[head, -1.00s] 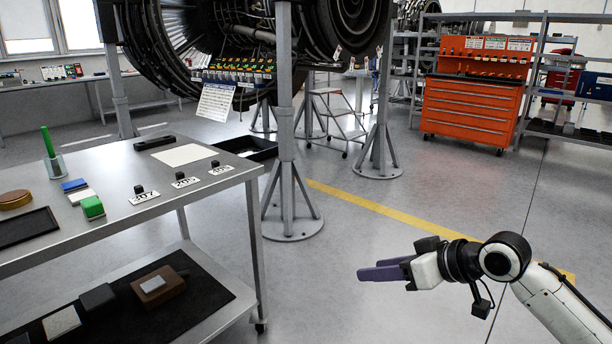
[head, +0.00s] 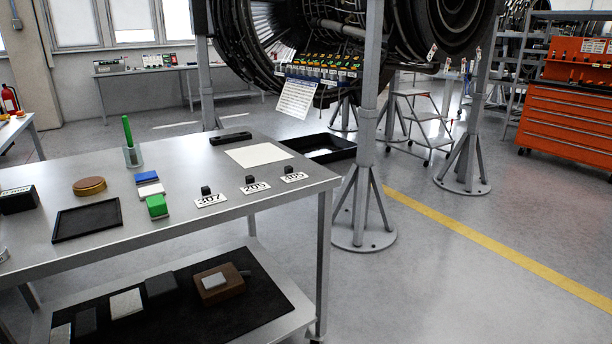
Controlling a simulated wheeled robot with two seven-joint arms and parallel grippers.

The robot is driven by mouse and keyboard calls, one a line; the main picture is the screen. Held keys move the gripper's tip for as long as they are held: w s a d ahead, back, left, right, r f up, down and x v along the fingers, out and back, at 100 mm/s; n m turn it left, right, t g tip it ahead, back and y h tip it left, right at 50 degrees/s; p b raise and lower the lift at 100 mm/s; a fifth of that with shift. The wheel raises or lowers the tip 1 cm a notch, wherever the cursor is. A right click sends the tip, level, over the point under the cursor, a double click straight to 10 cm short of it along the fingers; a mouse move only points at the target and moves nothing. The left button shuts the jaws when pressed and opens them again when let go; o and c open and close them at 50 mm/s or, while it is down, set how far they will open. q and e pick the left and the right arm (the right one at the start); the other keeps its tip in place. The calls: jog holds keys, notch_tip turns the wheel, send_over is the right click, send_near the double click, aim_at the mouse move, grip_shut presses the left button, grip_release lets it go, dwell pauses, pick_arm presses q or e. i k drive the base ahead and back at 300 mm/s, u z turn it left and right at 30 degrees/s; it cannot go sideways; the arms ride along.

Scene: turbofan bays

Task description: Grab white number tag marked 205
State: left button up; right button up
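Three white number tags with small black blocks on them lie in a row along the front right part of the metal bench. The tag marked 205 (head: 256,188) is the middle one. The tag marked 307 (head: 210,200) lies to its left. A third tag (head: 294,177) lies to its right; its number is hard to read. All three lie flat and apart from each other. Neither of my grippers is in view now.
The metal bench (head: 290,207) also holds a green block (head: 156,206), a black tray (head: 87,220), a white sheet (head: 258,154) and a cup (head: 133,156) with a green marker. A grey stand (head: 364,205) stands just beyond its right end. Floor at right is clear.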

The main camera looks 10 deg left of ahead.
aim_at(251, 187)
jog(key=z, duration=0.05)
jog(key=i, duration=0.85)
jog(key=u, duration=0.4)
